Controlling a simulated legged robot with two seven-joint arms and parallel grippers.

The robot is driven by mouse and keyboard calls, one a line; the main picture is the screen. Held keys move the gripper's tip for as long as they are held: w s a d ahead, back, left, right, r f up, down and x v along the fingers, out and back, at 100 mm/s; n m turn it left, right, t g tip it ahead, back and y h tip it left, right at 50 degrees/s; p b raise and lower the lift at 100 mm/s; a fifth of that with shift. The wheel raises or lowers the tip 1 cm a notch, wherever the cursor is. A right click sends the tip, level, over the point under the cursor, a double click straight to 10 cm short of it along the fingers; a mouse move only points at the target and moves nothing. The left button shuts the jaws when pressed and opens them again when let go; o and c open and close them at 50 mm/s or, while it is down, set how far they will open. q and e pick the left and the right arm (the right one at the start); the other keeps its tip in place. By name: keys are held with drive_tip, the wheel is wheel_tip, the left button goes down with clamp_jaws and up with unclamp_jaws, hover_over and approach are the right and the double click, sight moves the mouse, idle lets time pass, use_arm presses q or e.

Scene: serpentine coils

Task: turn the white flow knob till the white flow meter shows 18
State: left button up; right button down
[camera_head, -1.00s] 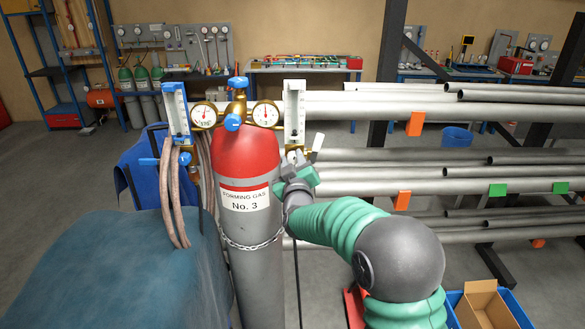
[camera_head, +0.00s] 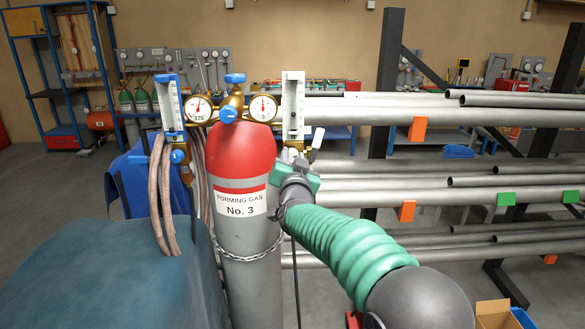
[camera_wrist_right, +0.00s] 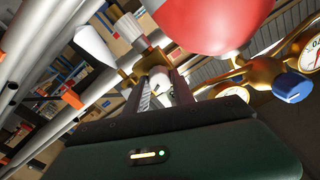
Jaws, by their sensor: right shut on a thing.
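The white flow meter (camera_head: 293,103) stands upright on the right side of the regulator, right of the red-topped cylinder. Its scale is too small to read. My right gripper (camera_head: 295,162) is just below it, at the end of the green-sleeved arm. In the right wrist view, the two dark fingers (camera_wrist_right: 164,90) are shut on the white flow knob (camera_wrist_right: 158,80), which shows as a pale round part between them. In the head view the gripper mostly hides the knob. My left gripper is not in view.
The forming gas cylinder (camera_head: 240,165) stands close left of my right arm, with a chain (camera_head: 248,255) around it. Racked steel pipes (camera_head: 400,168) extend right, behind the arm. A cardboard box (camera_head: 497,314) is at lower right.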

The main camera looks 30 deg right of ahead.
drive_tip(key=m+b, duration=0.1)
drive_tip(key=m, duration=0.1)
drive_tip(key=f+m+b, duration=0.1)
drive_tip(key=shift+w+a+f+m, duration=0.1)
drive_tip(key=shift+m, duration=0.3)
drive_tip(key=m+b, duration=0.2)
drive_tip(key=m, duration=0.1)
drive_tip(key=shift+m, duration=0.4)
drive_tip(key=m+b, duration=0.1)
drive_tip(key=m, duration=0.2)
drive_tip(key=shift+m+b, duration=0.4)
drive_tip(key=shift+m+g+b, duration=0.4)
drive_tip(key=shift+m+b, duration=0.2)
drive_tip(key=shift+m, duration=1.4)
drive_tip(key=shift+r, duration=0.2)
drive_tip(key=c, duration=1.2)
unclamp_jaws()
drive_tip(key=shift+c, duration=0.2)
drive_tip(key=shift+o, duration=0.8)
drive_tip(key=shift+w, duration=0.25)
drive_tip(key=shift+s+r+h, duration=0.1)
drive_tip(key=shift+s+h, duration=0.05)
drive_tip(key=shift+h, duration=0.15)
